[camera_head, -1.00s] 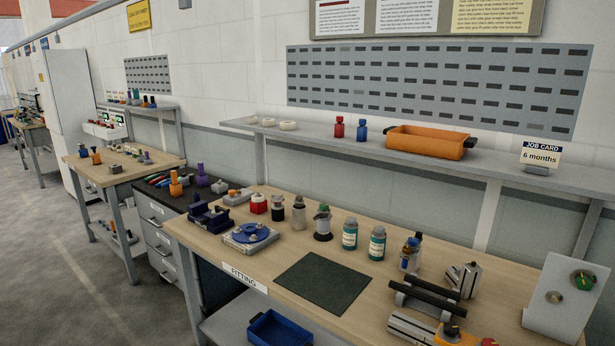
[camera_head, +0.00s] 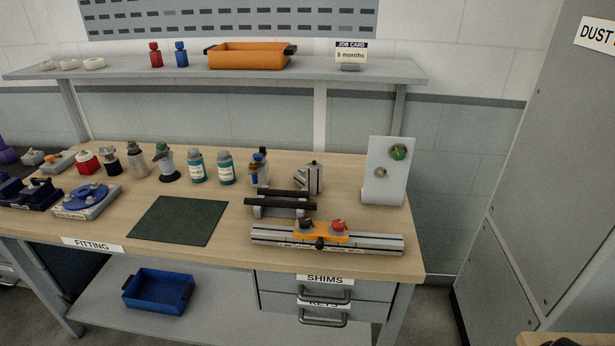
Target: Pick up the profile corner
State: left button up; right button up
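A grey metal block with slotted, angled faces (camera_head: 311,179) stands on the wooden bench (camera_head: 350,222), left of the white panel; it looks like the profile corner. Neither of my grippers shows in the head view.
A long metal profile rail with an orange carriage (camera_head: 322,236) lies along the bench's front edge. The white panel with knobs (camera_head: 384,172) stands at the right. A dark green mat (camera_head: 178,220) is bare. A shelf (camera_head: 300,71) runs above. A grey cabinet (camera_head: 560,160) stands at right.

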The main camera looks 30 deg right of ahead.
aim_at(310, 178)
jog(key=i+j+z, duration=0.2)
jog(key=z, duration=0.5)
